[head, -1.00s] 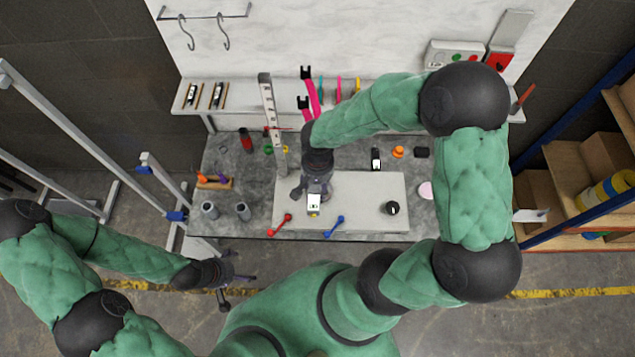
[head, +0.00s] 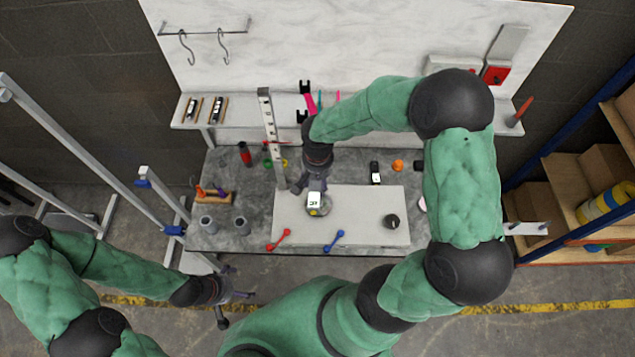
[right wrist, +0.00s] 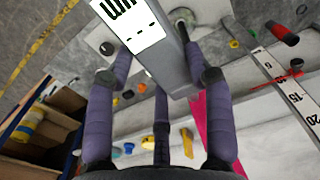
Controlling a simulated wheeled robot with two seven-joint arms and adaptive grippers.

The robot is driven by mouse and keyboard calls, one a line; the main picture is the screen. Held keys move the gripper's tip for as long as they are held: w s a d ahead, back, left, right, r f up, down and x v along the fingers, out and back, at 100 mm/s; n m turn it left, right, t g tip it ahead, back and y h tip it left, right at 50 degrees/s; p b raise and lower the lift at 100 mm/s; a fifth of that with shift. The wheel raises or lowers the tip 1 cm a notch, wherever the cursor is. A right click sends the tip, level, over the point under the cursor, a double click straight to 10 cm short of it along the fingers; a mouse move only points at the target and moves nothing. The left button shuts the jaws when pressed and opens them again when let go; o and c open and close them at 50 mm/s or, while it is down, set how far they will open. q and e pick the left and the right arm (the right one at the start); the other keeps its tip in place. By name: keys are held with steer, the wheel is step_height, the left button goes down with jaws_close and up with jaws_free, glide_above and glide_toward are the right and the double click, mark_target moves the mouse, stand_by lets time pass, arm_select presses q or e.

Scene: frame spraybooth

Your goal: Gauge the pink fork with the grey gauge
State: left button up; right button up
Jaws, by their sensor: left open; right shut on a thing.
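The pink fork (head: 309,103) lies at the back by the shelf, its two black ends pointing left; my right arm hides much of it. A pink length (right wrist: 213,125) also shows in the right wrist view, beyond my fingers. The grey gauge (right wrist: 177,65), with a white screen, is held in my right gripper (right wrist: 153,80). In the head view the gauge (head: 314,200) shows above the white mat, apart from the fork. My right gripper (head: 312,187) is shut on it. My left gripper (head: 232,297) is open and empty in front of the bench.
The white mat (head: 355,225) carries a round black object (head: 391,221). Red (head: 278,239) and blue (head: 334,241) tools lie at its front edge. An upright scale (head: 271,135) stands left of my right gripper. A black device (head: 375,173) lies behind the mat. Grey cups stand left.

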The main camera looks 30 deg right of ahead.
mark_target(317, 203)
steer(key=shift+w+d, duration=0.45)
steer(key=shift+w, duration=0.35)
stand_by(2.2)
steer(key=shift+s, duration=0.1)
steer(key=shift+s+a+b, duration=0.35)
steer(key=shift+s+a, duration=0.35)
steer(key=shift+s, duration=0.4)
steer(key=shift+s+a+b, duration=0.3)
steer(key=shift+s+a, duration=0.45)
steer(key=shift+s, duration=0.4)
steer(key=shift+s+a+b, duration=0.35)
steer(key=shift+s+a, duration=0.35)
steer(key=shift+s, duration=0.4)
